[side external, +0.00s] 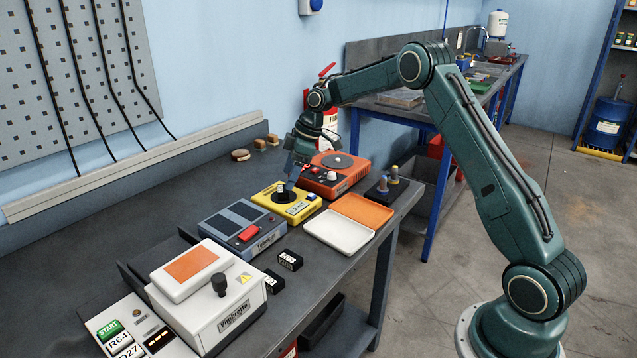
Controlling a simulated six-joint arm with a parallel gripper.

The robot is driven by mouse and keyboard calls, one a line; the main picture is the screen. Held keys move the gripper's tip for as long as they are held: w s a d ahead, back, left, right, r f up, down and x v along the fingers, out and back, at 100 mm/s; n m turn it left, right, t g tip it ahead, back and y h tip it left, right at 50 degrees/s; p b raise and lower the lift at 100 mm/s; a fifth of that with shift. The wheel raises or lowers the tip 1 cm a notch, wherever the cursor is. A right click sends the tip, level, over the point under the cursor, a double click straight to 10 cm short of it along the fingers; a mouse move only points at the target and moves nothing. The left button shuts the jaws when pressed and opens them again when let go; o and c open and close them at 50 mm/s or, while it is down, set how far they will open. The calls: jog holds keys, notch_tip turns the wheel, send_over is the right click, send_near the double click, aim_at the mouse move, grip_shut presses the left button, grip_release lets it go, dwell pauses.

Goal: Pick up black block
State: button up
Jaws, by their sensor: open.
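Two small black blocks lie on the dark bench near its front edge, just right of the white machine. One black block (290,261) has pale markings on its front face.
A white tray (338,231) and an orange tray (362,210) lie right of the blocks. A blue-grey device (243,226) with a red switch stands behind them, and the white machine (205,300) stands left. An orange device (334,174) and a black post stand (387,188) are further back.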

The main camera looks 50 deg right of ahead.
aim_at(283, 188)
jog(key=shift+x, duration=2.15)
jog(key=shift+r, duration=0.1)
jog(key=c, duration=1.3)
jog(key=shift+c, duration=0.3)
jog(key=shift+r, duration=0.1)
notch_tip(283, 188, up, 10)
